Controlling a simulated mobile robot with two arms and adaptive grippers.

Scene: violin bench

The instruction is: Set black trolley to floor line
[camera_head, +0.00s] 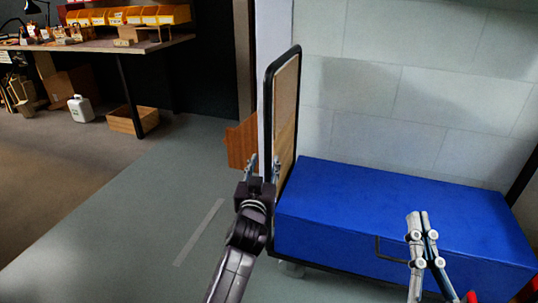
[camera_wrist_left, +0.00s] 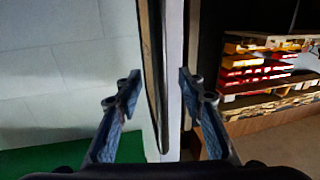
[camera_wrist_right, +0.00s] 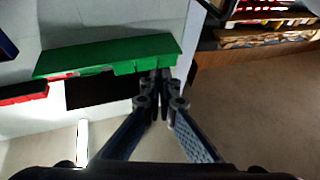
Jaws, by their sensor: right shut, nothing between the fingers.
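The black trolley (camera_head: 285,110) stands against the pale wall, with an upright black-framed tan panel at its left end and a pale caster under its near left corner. A blue case (camera_head: 400,215) lies on its deck. A pale floor line (camera_head: 199,232) runs on the grey floor to the left of the trolley. My left gripper (camera_head: 262,165) is open beside the upright panel. In the left wrist view the panel's dark edge (camera_wrist_left: 153,85) shows between the open fingers; I cannot tell whether they touch it. My right gripper (camera_head: 417,216) is shut and empty in front of the blue case.
A workbench (camera_head: 95,45) with yellow bins stands at the back left. Under it are a white jug (camera_head: 80,108) and a wooden crate (camera_head: 128,122). A brown wooden box (camera_head: 241,142) stands behind my left gripper. The grey floor left of the trolley is clear.

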